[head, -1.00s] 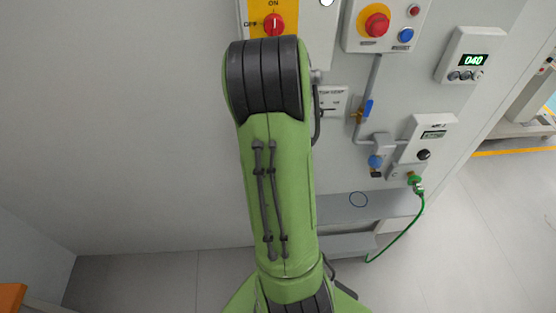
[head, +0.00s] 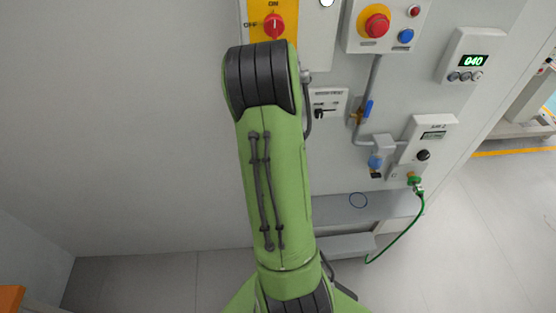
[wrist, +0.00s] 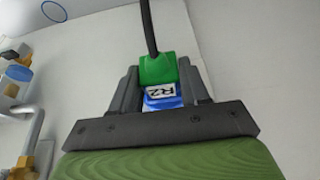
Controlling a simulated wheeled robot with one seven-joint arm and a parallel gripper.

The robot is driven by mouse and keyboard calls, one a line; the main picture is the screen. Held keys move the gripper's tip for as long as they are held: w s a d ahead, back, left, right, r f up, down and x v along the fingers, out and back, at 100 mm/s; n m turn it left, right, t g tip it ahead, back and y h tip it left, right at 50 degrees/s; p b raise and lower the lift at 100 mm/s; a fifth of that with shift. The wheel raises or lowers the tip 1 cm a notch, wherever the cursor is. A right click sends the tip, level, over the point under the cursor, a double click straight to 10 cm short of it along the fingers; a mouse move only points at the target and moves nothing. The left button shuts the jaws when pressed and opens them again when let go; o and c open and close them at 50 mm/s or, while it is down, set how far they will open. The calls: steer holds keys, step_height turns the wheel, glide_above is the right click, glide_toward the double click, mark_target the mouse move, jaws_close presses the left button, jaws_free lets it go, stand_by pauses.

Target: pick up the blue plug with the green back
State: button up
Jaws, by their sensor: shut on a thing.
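The blue plug (wrist: 163,103) with the green back (wrist: 157,69) shows in the wrist view, with a white label reading R2 and a black cable leaving the green end. My gripper (wrist: 160,83) is shut on it, with one dark finger on each side. The plug's front end is hidden behind the gripper body. In the head view my green arm covers the gripper and the plug.
The grey wall panel carries a red rotary switch (head: 274,25), a red stop button (head: 375,25), a yellow-and-blue valve (head: 364,112) and a green connector (head: 414,180) with a green cable.

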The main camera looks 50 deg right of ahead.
steer(key=shift+r, duration=0.15)
steer(key=shift+s+a+r, duration=0.1)
steer(key=shift+a+r, duration=0.05)
steer(key=shift+r, duration=0.1)
steer(key=shift+c, duration=0.4)
steer(key=s+a+r+b, duration=0.1)
steer(key=s+a+r, duration=0.1)
steer(key=s+a, duration=0.1)
steer(key=s+a+r+b, duration=0.1)
steer(key=s+a+r, duration=0.1)
steer(key=s+a, duration=0.1)
steer(key=s+a+r+b, duration=0.2)
steer(key=s+a+r, duration=0.1)
steer(key=a, duration=0.1)
steer(key=shift+a+r, duration=0.1)
steer(key=shift+a, duration=0.05)
jaws_close()
steer(key=shift+o, duration=2.4)
jaws_free()
steer(key=c, duration=0.5)
steer(key=shift+s+a+b, duration=1)
steer(key=shift+a+b, duration=0.1)
steer(key=shift+b, duration=0.3)
steer(key=shift+s+a+b, duration=1.55)
steer(key=shift+s+a, duration=0.45)
steer(key=shift+a, duration=0.25)
